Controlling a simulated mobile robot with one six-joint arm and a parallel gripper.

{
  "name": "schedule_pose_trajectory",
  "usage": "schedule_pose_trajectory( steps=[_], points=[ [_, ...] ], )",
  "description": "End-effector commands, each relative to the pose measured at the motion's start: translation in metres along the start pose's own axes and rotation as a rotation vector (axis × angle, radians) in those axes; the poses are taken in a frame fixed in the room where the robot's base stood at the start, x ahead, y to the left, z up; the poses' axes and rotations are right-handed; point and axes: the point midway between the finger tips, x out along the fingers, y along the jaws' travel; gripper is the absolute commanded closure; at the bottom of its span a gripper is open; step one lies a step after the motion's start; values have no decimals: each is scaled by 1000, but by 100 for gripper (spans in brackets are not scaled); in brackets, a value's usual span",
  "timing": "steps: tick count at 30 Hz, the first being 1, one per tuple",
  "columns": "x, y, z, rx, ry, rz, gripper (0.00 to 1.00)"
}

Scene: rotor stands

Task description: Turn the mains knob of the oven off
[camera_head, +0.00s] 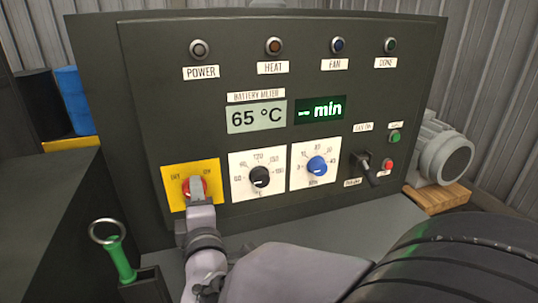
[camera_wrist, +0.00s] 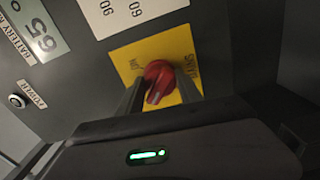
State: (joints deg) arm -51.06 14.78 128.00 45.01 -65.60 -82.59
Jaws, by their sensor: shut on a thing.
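The mains knob is a red rotary knob (camera_wrist: 158,80) on a yellow plate (camera_wrist: 122,53) at the lower left of the oven's dark panel. In the head view the plate (camera_head: 174,172) shows, with the red knob (camera_head: 204,184) mostly hidden by my gripper (camera_head: 196,189). In the wrist view my gripper (camera_wrist: 160,92) has one finger on each side of the knob and is shut on it. A pale pointer mark on the knob points down and slightly left in the wrist view.
A black dial (camera_head: 259,177), a blue dial (camera_head: 317,166) and a black lever switch (camera_head: 362,166) lie right of the knob. A green handle with a ring (camera_head: 121,260) stands front left. A grey motor (camera_head: 441,150) sits at the right.

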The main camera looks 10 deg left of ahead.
Motion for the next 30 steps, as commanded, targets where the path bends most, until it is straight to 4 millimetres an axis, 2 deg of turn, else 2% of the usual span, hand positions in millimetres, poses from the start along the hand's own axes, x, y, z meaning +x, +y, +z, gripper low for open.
schedule_pose_trajectory(
  steps=[1,4,13,16,20,25,28,30],
  points=[
    [0,-1,0,-2,0,-1,54],
    [0,-1,0,-2,0,-1,36],
    [-1,0,0,0,0,0,36],
    [-10,0,0,0,0,-1,36],
    [-39,1,-1,-1,3,-1,36],
    [-87,2,-1,-1,4,0,36],
    [-116,-6,0,4,5,5,36],
    [-126,-9,1,3,-1,9,36]
  ],
)
